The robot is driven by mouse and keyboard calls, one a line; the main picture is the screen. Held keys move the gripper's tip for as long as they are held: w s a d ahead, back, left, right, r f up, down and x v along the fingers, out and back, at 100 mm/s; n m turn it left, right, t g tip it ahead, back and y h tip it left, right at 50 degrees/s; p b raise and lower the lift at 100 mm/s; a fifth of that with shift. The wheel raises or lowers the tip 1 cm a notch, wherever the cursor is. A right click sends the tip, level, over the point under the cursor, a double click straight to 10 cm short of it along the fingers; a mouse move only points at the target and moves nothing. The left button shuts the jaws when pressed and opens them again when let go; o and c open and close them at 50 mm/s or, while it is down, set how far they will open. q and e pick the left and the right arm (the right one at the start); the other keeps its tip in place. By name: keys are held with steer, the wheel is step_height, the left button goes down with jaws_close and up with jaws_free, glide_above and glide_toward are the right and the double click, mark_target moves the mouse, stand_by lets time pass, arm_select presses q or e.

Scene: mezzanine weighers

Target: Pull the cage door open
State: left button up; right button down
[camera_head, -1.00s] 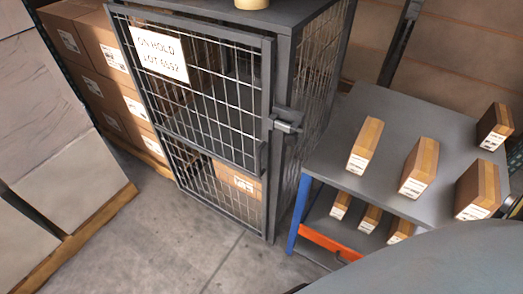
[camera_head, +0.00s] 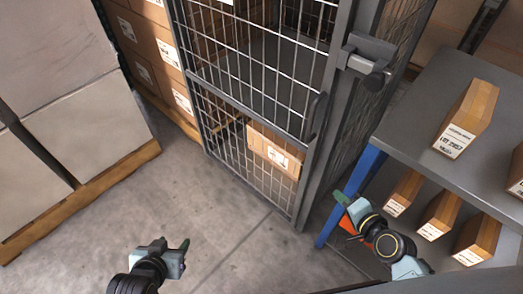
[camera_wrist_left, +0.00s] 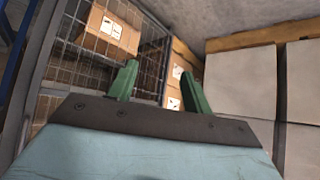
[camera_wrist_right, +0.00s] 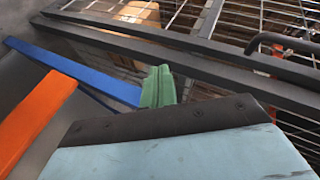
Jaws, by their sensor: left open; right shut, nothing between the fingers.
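The cage door (camera_head: 262,90) is a dark grey frame with wire mesh, and it stands shut in its frame. A latch (camera_head: 366,60) sits on the post at its right edge, and a dark pull handle (camera_head: 315,116) is on the door's right side. The handle also shows in the right wrist view (camera_wrist_right: 282,42). My left gripper (camera_head: 170,247) is open and empty, low in front of the cage and apart from the door. It shows green fingers in the left wrist view (camera_wrist_left: 158,85). My right gripper (camera_head: 344,200) is shut and empty, right of the door's lower edge near the shelf's blue post.
A grey shelf (camera_head: 420,125) with small boxes stands close on the right; its blue post (camera_head: 350,197) is beside my right gripper. A carton (camera_head: 272,150) is inside the cage. Stacked cartons (camera_head: 150,50) and a pallet load (camera_head: 75,120) are left. The floor (camera_head: 225,215) before the door is clear.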

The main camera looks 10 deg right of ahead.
step_height(320, 180, up, 14)
steer(key=w+a+f+m+t+y+b, duration=0.1)
steer(key=a+m+t+y+b, duration=0.1)
steer(key=m+t+y+b, duration=0.3)
arm_select(q)
step_height(320, 180, up, 12)
steer(key=w+d+t+h+b, duration=0.1)
steer(key=t, duration=0.3)
steer(key=shift+w, duration=0.25)
arm_select(e)
steer(key=w+a+n+h, duration=0.2)
steer(key=w+a, duration=0.1)
steer(key=w, duration=0.6)
steer(key=shift+w+r+g, duration=0.2)
steer(key=shift+r+g, duration=0.1)
arm_select(q)
steer(key=s+a+f+g+y+p, duration=0.3)
steer(key=s+a+f+g, duration=0.3)
steer(key=s+f+g, duration=0.3)
step_height(320, 180, down, 4)
steer(key=shift+s+a+r+n+p, duration=0.2)
steer(key=shift+s+n+p, duration=0.1)
steer(key=shift+s+p, duration=0.6)
arm_select(e)
steer(key=s+a, duration=0.4)
steer(key=a, duration=0.4)
steer(key=s+a, duration=0.4)
steer(key=a, duration=0.4)
steer(key=shift+s+a, duration=0.2)
steer(key=shift+s, duration=0.05)
